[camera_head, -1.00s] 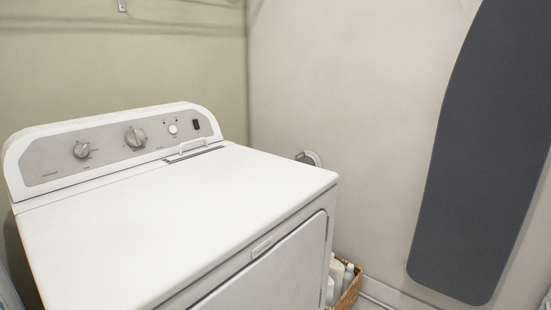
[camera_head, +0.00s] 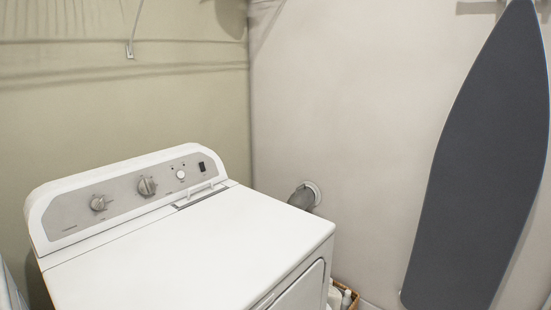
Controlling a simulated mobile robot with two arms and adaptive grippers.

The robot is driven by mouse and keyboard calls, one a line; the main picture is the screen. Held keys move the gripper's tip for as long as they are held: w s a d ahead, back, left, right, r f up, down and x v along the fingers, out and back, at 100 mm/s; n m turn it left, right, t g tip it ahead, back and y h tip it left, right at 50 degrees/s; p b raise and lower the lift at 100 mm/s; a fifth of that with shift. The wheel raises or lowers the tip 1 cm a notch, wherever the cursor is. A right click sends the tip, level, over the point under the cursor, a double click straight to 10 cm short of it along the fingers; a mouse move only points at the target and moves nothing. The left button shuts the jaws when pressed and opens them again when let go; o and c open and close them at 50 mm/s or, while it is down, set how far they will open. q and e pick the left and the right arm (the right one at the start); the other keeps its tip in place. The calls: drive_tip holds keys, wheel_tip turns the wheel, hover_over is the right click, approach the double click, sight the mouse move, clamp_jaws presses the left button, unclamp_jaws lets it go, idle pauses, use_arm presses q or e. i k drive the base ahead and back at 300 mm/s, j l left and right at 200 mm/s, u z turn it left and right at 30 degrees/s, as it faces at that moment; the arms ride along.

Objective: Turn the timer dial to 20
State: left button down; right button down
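A white dryer (camera_head: 175,260) stands at the lower left with a grey control panel (camera_head: 122,202) along its back edge. The panel has a smaller round knob (camera_head: 98,203) on the left and a larger round knob (camera_head: 147,187) near the middle. To their right are a white round button (camera_head: 181,174) and a dark rocker switch (camera_head: 202,166). The markings around the knobs are too small to read, so I cannot tell which knob is the timer dial or its setting. Neither of my grippers shows in this view.
A dark grey ironing board (camera_head: 470,180) hangs on the right wall. A grey vent duct (camera_head: 302,198) meets the wall behind the dryer. A wicker basket (camera_head: 354,299) with bottles sits on the floor to the dryer's right. The dryer's top is bare.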

sight(146, 187)
drive_tip(key=i+l, duration=0.85)
drive_tip(key=l, duration=0.15)
